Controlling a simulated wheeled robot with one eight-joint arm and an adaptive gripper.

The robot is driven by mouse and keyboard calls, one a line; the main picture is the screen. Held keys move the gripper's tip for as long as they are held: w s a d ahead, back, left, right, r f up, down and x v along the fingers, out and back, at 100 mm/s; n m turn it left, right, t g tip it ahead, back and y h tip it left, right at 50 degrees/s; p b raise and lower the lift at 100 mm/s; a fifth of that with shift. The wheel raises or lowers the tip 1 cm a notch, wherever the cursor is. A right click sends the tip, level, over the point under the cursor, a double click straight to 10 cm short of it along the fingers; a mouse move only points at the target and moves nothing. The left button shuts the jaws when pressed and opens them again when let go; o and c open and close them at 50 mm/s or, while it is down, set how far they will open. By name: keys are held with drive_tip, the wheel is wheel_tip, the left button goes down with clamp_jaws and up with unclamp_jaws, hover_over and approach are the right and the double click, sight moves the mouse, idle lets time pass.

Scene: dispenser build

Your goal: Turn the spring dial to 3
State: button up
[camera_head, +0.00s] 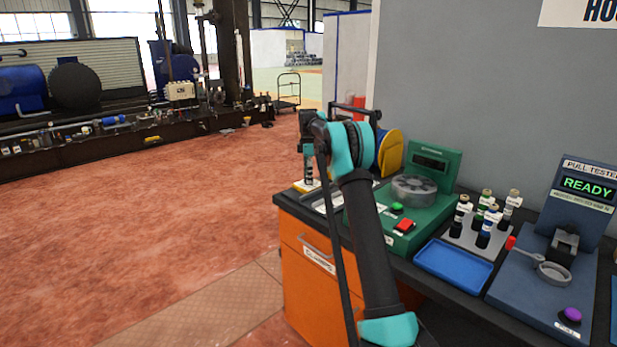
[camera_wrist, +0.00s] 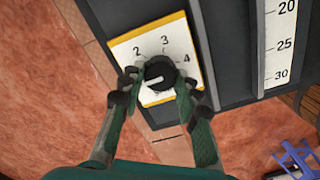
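The spring dial (camera_wrist: 160,72) is a black round knob on a white plate with a yellow edge (camera_wrist: 122,48). The plate shows 2 at upper left, 3 at the top and 4 at the right. A pale pointer mark on the knob points left and slightly down, away from 3. My gripper (camera_wrist: 158,77) has one finger on each side of the knob, very close to it; I cannot tell whether they touch it. The left finger covers the plate's left part. In the head view my gripper (camera_head: 309,182) points down over the left end of the bench, partly hiding the plate.
A ruler scale (camera_wrist: 270,45) lies right of the dial plate. On the bench are a green machine (camera_head: 425,200), a blue tray (camera_head: 453,263), several small bottles (camera_head: 486,226) and a blue pull tester (camera_head: 560,285). The bench edge drops to floor near the dial.

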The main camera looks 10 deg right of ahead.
drive_tip(key=c, duration=0.3)
drive_tip(key=shift+c, duration=0.2)
drive_tip(key=m, duration=0.5)
drive_tip(key=shift+m, duration=0.3)
drive_tip(key=m, duration=0.6)
drive_tip(key=shift+w, duration=0.1)
drive_tip(key=m, duration=0.6)
drive_tip(key=shift+d+m, duration=0.1)
drive_tip(key=shift+m, duration=0.2)
drive_tip(key=m, duration=0.5)
drive_tip(key=shift+m, duration=0.4)
